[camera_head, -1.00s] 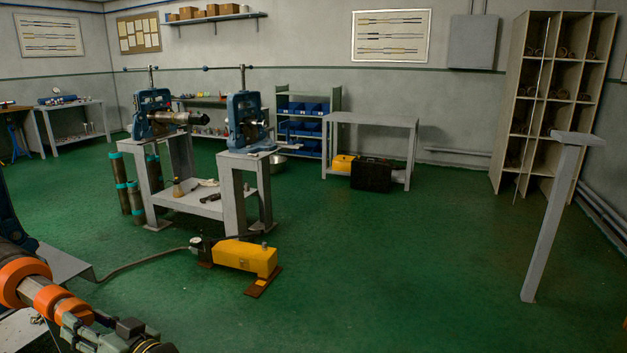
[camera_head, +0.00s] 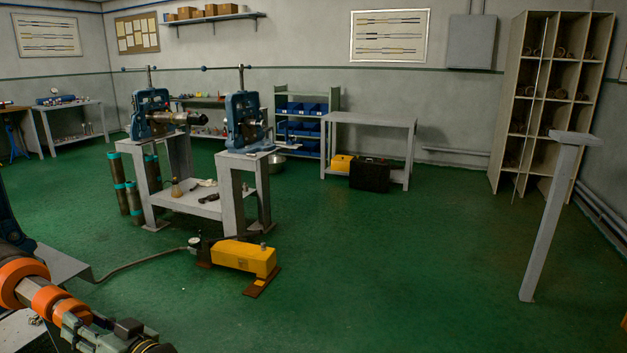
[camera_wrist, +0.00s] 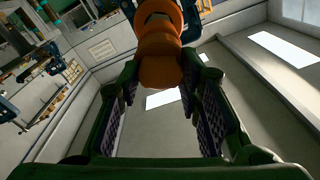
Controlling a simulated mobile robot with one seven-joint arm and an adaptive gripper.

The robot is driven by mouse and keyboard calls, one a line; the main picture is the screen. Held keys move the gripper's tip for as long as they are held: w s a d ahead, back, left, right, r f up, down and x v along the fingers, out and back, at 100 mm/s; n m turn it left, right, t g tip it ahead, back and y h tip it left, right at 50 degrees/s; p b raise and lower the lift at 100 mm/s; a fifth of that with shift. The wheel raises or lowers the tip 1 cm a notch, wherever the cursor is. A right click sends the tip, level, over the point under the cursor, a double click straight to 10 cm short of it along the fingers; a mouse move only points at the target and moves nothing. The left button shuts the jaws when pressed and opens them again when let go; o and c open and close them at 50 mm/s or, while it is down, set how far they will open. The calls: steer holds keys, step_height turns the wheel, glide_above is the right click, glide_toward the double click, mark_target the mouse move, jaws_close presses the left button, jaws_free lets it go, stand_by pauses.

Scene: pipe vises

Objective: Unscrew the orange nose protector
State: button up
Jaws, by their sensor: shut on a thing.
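The orange nose protector (camera_head: 68,311) is at the end of the tool at the lower left of the head view. My gripper (camera_head: 80,324) is at that end, with its fingers around the orange part. In the wrist view, the orange nose protector (camera_wrist: 160,66) runs in from the top centre, and its rounded end lies between the fingertips of my gripper (camera_wrist: 166,78). The gripper is shut on it. The head view cuts off part of the tool at its left edge, and the thread is hidden.
A wider orange ring (camera_head: 18,282) sits further back on the same tool. A yellow hand pump (camera_head: 244,257) with a hose stands on the green floor. A bench with two blue vises (camera_head: 247,125) is behind it. The floor to the right is clear, up to a grey post (camera_head: 553,215).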

jaws_close()
steer(key=shift+b, duration=0.3)
steer(key=shift+n+b, duration=1.35)
steer(key=shift+n, duration=0.35)
steer(key=shift+o, duration=1.3)
jaws_free()
jaws_close()
